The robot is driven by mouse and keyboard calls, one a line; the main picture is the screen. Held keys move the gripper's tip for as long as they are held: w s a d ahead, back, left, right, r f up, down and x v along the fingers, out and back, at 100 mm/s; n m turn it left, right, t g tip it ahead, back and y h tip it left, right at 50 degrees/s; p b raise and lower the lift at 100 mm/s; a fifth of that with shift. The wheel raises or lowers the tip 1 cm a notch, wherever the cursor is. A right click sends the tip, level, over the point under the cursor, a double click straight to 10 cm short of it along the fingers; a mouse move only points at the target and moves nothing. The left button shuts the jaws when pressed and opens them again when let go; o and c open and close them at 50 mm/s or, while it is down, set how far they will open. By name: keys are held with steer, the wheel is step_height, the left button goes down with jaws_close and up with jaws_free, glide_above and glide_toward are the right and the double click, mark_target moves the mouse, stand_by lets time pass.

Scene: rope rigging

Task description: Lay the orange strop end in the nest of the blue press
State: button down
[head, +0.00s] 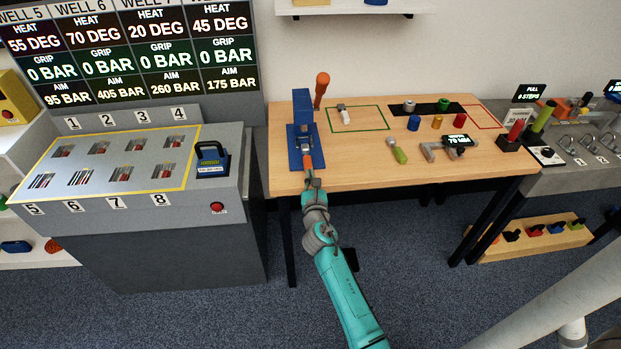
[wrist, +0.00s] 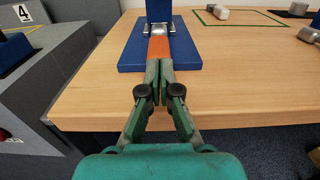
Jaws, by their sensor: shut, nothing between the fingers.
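The blue press (head: 303,120) stands near the left edge of the wooden table, with an orange-handled lever (head: 321,82) at its back. In the wrist view its blue base plate (wrist: 130,58) lies flat. The orange strop (wrist: 158,48) lies on this base, running in toward the upright. A silvery piece (wrist: 158,30) sits at its far end, between two small metal side parts at the foot of the upright. My gripper (wrist: 159,64) is shut, its fingertips right at the strop's near end. Whether they touch it I cannot tell. The fingers hide what lies beneath them.
A grey console (head: 110,170) with numbered slots stands left of the table (head: 365,170). A green outlined area (head: 375,126) holds a small pale piece right of the press. Several coloured cylinders and fittings stand farther right. Bare tabletop lies just right of the press.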

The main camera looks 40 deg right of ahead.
mark_target(308, 167)
steer(key=x, duration=0.5)
steer(key=shift+s+a, duration=0.1)
stand_by(0.3)
